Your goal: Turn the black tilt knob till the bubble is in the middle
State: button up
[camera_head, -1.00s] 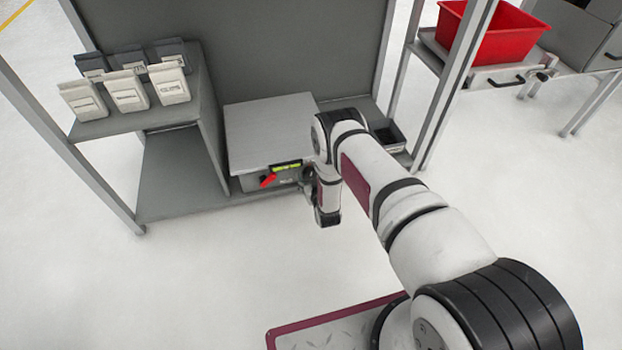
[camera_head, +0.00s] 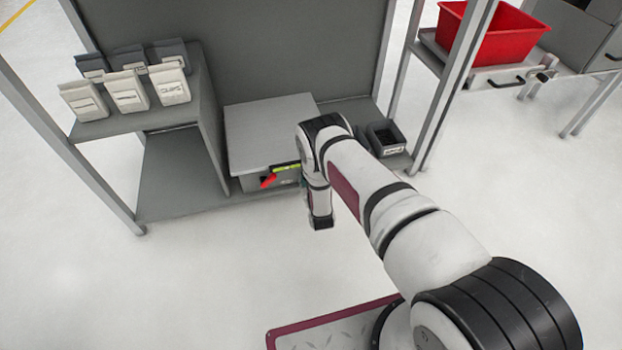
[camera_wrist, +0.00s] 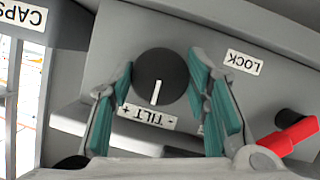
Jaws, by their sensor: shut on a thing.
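The black tilt knob (camera_wrist: 160,68) is on the front of a grey box, above a "TILT" label with plus and minus signs. Its white mark points down toward the label in the wrist view. My gripper (camera_wrist: 160,82) has its teal pads on either side of the knob and is shut on it. In the head view my arm hides the knob and the fingers. The yellow-green bubble level (camera_head: 286,165) shows on the front edge of the plate-topped box (camera_head: 266,125), partly covered by my arm. The bubble is too small to make out.
A red lever (camera_wrist: 292,135) sits beside the knob, near a "LOCK" label (camera_wrist: 243,62). Several labelled packs (camera_head: 127,92) stand on the left shelf. A small dark bin (camera_head: 386,138) is right of the box, and a red crate (camera_head: 490,35) stands farther right.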

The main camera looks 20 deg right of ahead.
jog(key=o, duration=1.2)
jog(key=shift+c, duration=0.2)
jog(key=v, duration=1.2)
